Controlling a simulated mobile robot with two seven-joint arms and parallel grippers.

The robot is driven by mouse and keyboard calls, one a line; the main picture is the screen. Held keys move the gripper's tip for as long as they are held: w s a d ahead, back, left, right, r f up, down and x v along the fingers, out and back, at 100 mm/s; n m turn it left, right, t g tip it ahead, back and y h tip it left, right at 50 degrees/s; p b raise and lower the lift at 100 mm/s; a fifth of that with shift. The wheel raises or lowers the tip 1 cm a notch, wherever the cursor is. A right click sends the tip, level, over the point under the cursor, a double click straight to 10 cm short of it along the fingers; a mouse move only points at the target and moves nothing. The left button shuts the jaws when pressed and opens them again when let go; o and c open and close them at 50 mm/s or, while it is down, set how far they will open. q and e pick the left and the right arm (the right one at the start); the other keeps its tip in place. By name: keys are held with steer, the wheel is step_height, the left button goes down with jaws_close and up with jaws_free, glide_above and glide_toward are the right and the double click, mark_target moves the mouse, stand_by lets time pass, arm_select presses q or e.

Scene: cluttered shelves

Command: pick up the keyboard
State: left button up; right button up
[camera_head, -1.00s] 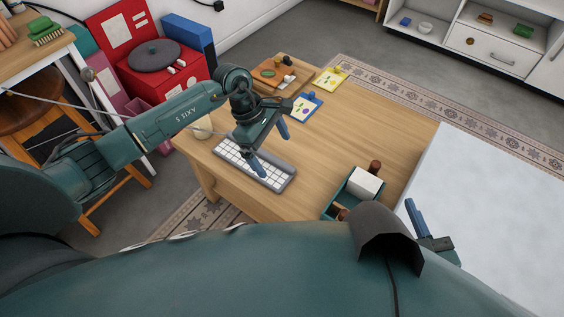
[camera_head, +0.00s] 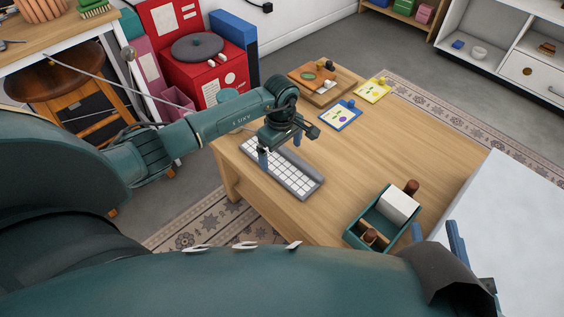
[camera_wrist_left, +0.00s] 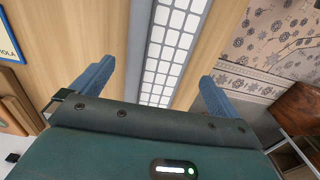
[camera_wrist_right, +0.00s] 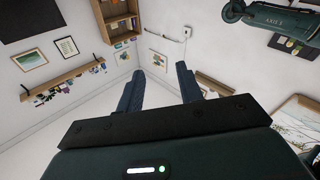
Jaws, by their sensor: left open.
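The keyboard (camera_head: 291,178), grey with white keys, lies flat near the left edge of the wooden table (camera_head: 400,140). My left gripper (camera_head: 280,150) is open above its far-left part, one finger on each side in the head view. In the left wrist view the keyboard (camera_wrist_left: 172,45) runs between the spread fingers of the gripper (camera_wrist_left: 153,85), closer to the right finger. I cannot tell the height of the fingertips above the table. My right gripper (camera_wrist_right: 158,85) is open and empty, with walls and shelves behind it. It shows partly in the head view (camera_head: 435,238).
A green caddy (camera_head: 361,222) with brown-topped items and a white block stands on the table right of the keyboard. Blue (camera_head: 341,115) and yellow (camera_head: 373,90) cards and a wooden tray (camera_head: 313,78) lie behind. The table's middle is clear.

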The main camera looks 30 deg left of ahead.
mark_target(282, 163)
arm_select(q)
step_height(282, 163, down, 3)
steer(key=shift+w+f+b, duration=0.15)
steer(key=shift+b, duration=0.25)
arm_select(e)
steer(key=shift+w+a, duration=0.1)
steer(key=shift+w, duration=0.05)
arm_select(q)
steer(key=shift+c, duration=0.2)
steer(key=c, duration=1)
